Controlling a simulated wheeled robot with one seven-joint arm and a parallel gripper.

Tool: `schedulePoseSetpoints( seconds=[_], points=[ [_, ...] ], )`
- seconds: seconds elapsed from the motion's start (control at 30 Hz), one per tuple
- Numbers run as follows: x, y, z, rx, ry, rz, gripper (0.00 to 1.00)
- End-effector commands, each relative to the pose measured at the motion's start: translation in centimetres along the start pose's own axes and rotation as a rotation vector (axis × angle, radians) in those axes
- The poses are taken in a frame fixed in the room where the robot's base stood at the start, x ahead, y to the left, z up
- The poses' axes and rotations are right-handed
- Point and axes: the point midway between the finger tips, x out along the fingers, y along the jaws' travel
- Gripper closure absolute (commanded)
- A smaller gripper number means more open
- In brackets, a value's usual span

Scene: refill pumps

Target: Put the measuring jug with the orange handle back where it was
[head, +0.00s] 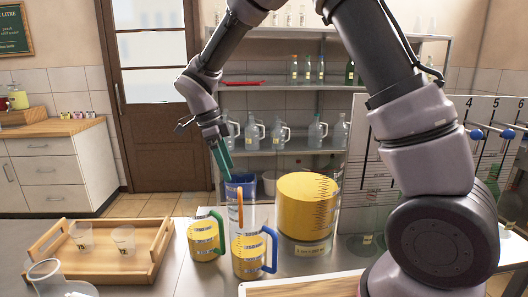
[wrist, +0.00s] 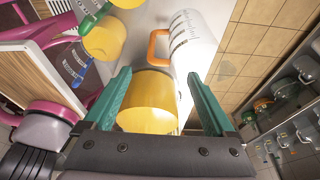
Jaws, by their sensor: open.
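The measuring jug with the orange handle (head: 240,212) stands on the bench behind the blue-handled jug, which partly overlaps it in the head view. In the wrist view this jug (wrist: 192,35) is clear, looks empty, and lies beyond my fingertips, its handle toward the left. My gripper (head: 222,160) is above and behind the jugs in the head view. Its teal fingers are open and hold nothing. In the wrist view the big yellow-filled cylinder (wrist: 150,105) shows between and below my fingers (wrist: 160,82); contact cannot be told.
The green-handled jug (head: 203,240) and the blue-handled jug (head: 250,262) hold yellow liquid. The big yellow cylinder (head: 307,208) stands at their right. A wooden tray (head: 152,273) with two small cups is at left. Shelves with several jugs (head: 254,132) stand behind.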

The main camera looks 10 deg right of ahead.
Motion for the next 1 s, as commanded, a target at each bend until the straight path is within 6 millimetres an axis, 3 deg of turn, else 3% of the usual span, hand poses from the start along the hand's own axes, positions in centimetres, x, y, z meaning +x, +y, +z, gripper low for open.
schedulePoseSetpoints(
  seconds=[0.17, 0.27, 0.47, 0.6, 0.8, 1.0],
  points=[
    [-1.0, -0.3, -1.4, -0.029, -0.026, -0.003, 0.1],
    [-2.9, -0.6, -4.6, -0.107, -0.084, -0.016, 0.1],
    [-7.3, 0.3, -14.0, -0.366, -0.235, -0.123, 0.1],
    [-9.5, 2.2, -20.1, -0.554, -0.299, -0.26, 0.1],
    [-11.2, 6.3, -27.1, -0.808, -0.284, -0.51, 0.1],
    [-11.6, 10.3, -31.1, -1.012, -0.162, -0.727, 0.1]
  ],
)
